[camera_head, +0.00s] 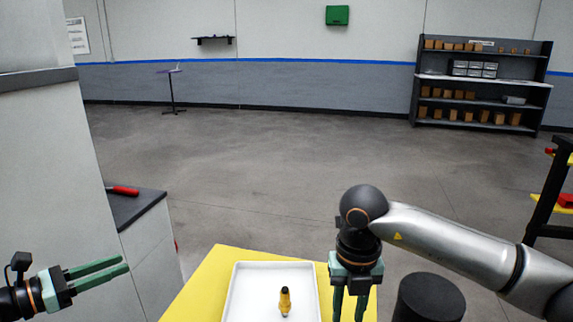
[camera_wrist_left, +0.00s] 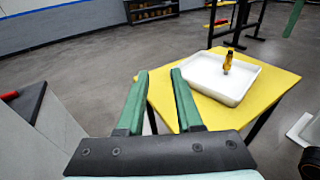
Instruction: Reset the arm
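My left gripper (camera_head: 123,266) is at the lower left of the head view, its two green fingers parted and pointing right, with nothing between them. The left wrist view shows the same open fingers (camera_wrist_left: 160,75) near the yellow table's edge. My right gripper (camera_head: 348,307) points down beside the right side of the white tray. Its fingers are parted, their tips cut off by the frame's lower edge, and I see nothing between them. A yellow and black part (camera_head: 285,301) stands upright in the white tray (camera_head: 238,280), apart from both grippers. It also shows in the left wrist view (camera_wrist_left: 228,62).
The yellow table (camera_head: 205,283) carries the tray. A grey cabinet (camera_head: 150,235) with a red-handled item (camera_head: 122,190) stands at left. A black cylinder (camera_head: 430,298) is at lower right. A shelf rack (camera_head: 482,90) stands at the back right. The floor between is clear.

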